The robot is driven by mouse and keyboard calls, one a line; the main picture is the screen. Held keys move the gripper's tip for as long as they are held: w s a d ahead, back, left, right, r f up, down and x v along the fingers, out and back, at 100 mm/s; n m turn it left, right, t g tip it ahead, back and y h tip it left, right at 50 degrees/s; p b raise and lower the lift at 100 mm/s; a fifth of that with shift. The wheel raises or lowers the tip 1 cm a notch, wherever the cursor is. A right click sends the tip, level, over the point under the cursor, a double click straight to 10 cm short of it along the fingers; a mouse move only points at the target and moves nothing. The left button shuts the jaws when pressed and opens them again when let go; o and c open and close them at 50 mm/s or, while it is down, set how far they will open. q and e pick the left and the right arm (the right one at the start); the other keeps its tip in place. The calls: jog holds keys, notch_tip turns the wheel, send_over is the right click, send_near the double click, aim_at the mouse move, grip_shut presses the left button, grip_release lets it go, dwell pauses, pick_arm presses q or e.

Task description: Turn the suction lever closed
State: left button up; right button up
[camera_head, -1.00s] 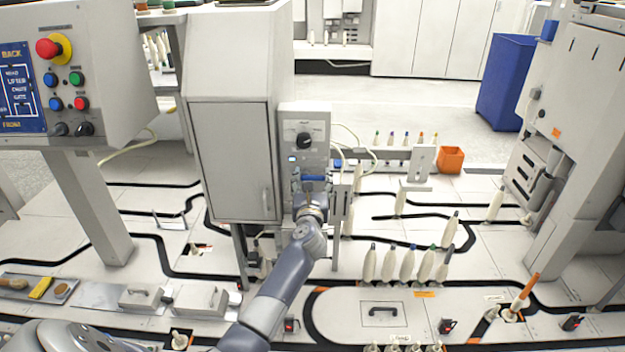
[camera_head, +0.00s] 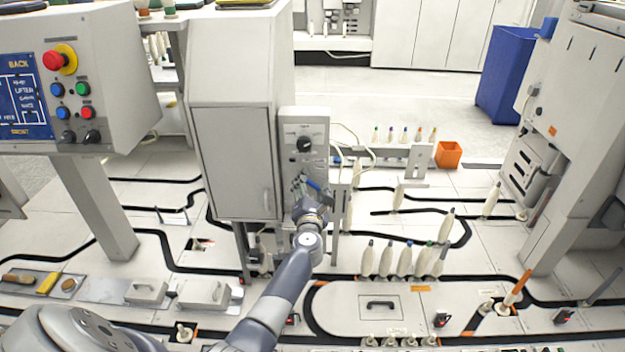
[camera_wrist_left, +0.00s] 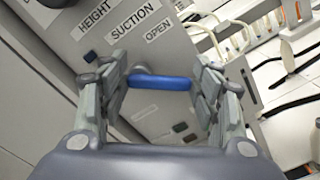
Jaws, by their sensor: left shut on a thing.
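The blue suction lever (camera_head: 313,184) is on the front of the grey control box (camera_head: 318,128), below its black knob. It tilts down to the right in the head view. My left gripper (camera_head: 306,192) is at the lever, with its arm reaching up from below. In the left wrist view the blue lever (camera_wrist_left: 160,82) spans the space between the two fingers of my left gripper (camera_wrist_left: 161,86), which is shut on it. Labels reading SUCTION and OPEN (camera_wrist_left: 158,31) show on the panel beside it. My right gripper is not in view.
A tall grey cabinet (camera_head: 235,150) stands directly left of the control box. Several bobbins (camera_head: 404,260) stand on the tray deck to the right. An orange bin (camera_head: 447,155) is farther back. A grey post stands just right of the lever.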

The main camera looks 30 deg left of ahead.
pick_arm(q)
jog(key=m+p, duration=0.1)
jog(key=m, duration=0.1)
jog(key=m+p, duration=0.1)
jog(key=m, duration=0.2)
jog(key=shift+a+m, duration=0.3)
jog(key=shift+a, duration=0.1)
jog(key=m, duration=0.1)
jog(key=m+p, duration=0.1)
jog(key=m, duration=0.1)
jog(key=shift+s+a+f+m, duration=0.25)
jog(key=shift+a+m, duration=0.05)
jog(key=shift+m, duration=0.1)
jog(key=shift+m+p, duration=0.3)
jog(key=shift+p, duration=0.05)
jog(key=shift+a, duration=0.1)
jog(key=o, duration=1.1)
jog(key=shift+f, duration=0.1)
jog(key=shift+c, duration=0.2)
jog(key=shift+f, duration=0.25)
